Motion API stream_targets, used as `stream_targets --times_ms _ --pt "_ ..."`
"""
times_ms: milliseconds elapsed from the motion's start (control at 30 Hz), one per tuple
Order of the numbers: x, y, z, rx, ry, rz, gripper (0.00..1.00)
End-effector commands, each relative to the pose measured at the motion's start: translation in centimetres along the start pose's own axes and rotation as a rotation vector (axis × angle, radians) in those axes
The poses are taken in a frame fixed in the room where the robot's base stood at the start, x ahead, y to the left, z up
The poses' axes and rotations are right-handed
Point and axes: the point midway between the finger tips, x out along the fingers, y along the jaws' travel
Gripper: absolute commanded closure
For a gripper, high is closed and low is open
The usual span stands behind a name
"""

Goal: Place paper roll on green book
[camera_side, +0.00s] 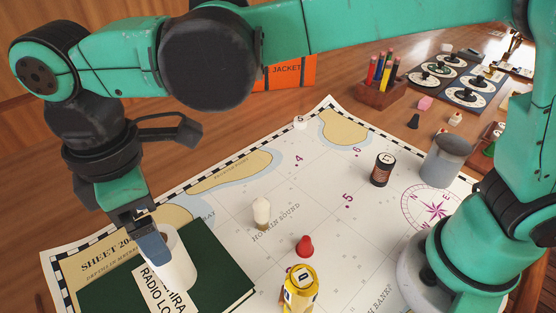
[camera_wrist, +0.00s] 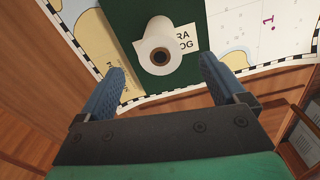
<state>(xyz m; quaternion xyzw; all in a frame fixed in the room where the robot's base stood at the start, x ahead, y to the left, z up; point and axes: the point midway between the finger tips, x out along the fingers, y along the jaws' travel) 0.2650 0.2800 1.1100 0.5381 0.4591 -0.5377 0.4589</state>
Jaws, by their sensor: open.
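The white paper roll (camera_side: 178,262) stands upright on the dark green book (camera_side: 218,262) at the lower left of the side view. In the wrist view the roll (camera_wrist: 158,47) shows its dark core and sits on the green book (camera_wrist: 122,22), partly over the book's white label. My gripper (camera_wrist: 162,85) is open, with its two blue fingers spread apart and nothing between them at their tips; the roll lies beyond them. In the side view a blue finger (camera_side: 153,248) hangs in front of the roll's left side. Whether it touches the roll cannot be told there.
A chart (camera_side: 330,225) lies under the book. On it stand a white piece (camera_side: 261,212), a red piece (camera_side: 305,246), a yellow canister (camera_side: 300,290), a dark can (camera_side: 381,170) and a grey cylinder (camera_side: 444,162). A pencil holder (camera_side: 381,95) stands behind.

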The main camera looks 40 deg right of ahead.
Motion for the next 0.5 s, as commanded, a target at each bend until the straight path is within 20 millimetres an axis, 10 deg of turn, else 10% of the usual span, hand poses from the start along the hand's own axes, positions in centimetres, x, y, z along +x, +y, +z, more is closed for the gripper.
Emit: stream_targets --times_ms 500 --pt "-4.9 1.8 3.0 0.142 0.048 0.034 0.09"
